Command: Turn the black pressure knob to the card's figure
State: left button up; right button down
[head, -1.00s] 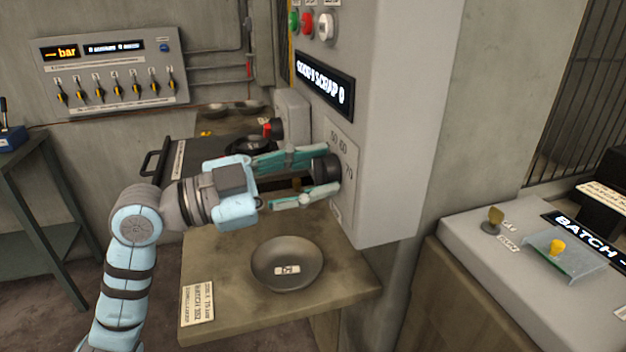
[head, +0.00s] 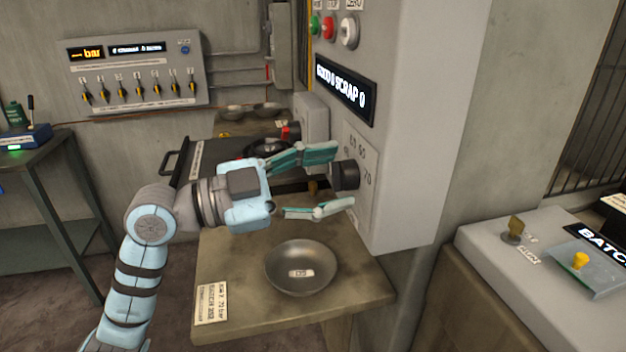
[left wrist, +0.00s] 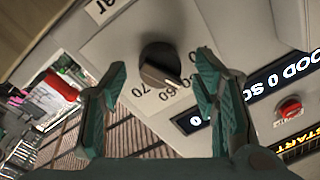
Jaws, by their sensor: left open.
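The black pressure knob (head: 347,175) sticks out of the grey machine's side, over a pale dial plate (head: 360,150) with printed figures. In the left wrist view the knob (left wrist: 158,60) has a white pointer mark on its lower right, near the figures 50 and 60; 70 is to the left. My left gripper (head: 343,180) is open at the knob, one finger above and one below. In the wrist view its fingers stand clear on both sides. A card (head: 211,303) lies on the table's front left; its bar figure is too small to read surely.
A dark bowl (head: 301,268) with a small tag stands on the table (head: 240,325) below the gripper. A sign reading SCRAP 0 (head: 346,90) and several buttons (head: 348,31) are above the knob. A wall panel (head: 135,72) shows bar. A counter (head: 480,240) stands at right.

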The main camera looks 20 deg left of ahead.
pick_arm(q)
jog(key=v, duration=0.7)
dwell(0.3)
